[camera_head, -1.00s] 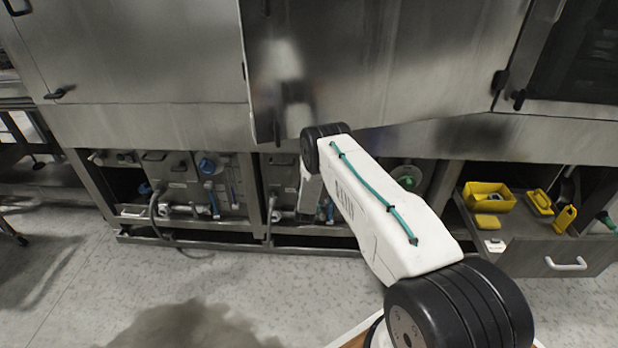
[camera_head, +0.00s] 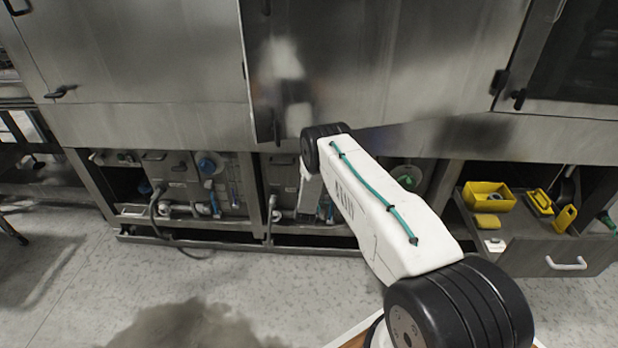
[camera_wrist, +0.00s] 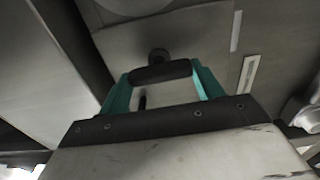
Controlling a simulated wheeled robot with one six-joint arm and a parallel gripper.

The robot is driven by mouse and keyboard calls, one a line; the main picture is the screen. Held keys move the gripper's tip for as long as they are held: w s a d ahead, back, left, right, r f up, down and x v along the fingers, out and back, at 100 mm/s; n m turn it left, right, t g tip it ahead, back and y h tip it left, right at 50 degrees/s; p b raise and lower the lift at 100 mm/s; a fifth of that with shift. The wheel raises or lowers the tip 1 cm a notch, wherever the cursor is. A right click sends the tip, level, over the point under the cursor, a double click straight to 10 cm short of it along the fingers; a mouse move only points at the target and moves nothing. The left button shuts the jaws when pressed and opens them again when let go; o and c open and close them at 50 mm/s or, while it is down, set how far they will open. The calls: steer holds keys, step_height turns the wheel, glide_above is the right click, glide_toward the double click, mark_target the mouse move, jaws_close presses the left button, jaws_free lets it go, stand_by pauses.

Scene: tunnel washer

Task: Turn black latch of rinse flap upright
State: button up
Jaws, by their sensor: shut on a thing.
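A black latch (camera_wrist: 160,72) lies crosswise in the wrist view, with a round black knob just beyond its middle. It sits in front of a dull grey metal panel (camera_wrist: 205,40). My gripper (camera_wrist: 162,78) has teal fingers, one at each end of the latch, and is shut on it. The latch's true angle to upright cannot be told from this view alone. In the head view my gripper and the held latch are hidden behind my white arm.
Steel washer panels (camera_head: 380,60) fill the back, with other black latches at left (camera_head: 60,92) and right (camera_head: 519,99). Pipes and pumps (camera_head: 205,185) sit below. A yellow bin (camera_head: 488,196) stands on a low drawer unit (camera_head: 550,255) at right. The floor in front at left is open, with a dark wet patch (camera_head: 190,325).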

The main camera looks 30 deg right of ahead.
steer(key=o, duration=1)
steer(key=v, duration=0.8)
steer(key=shift+w, duration=0.1)
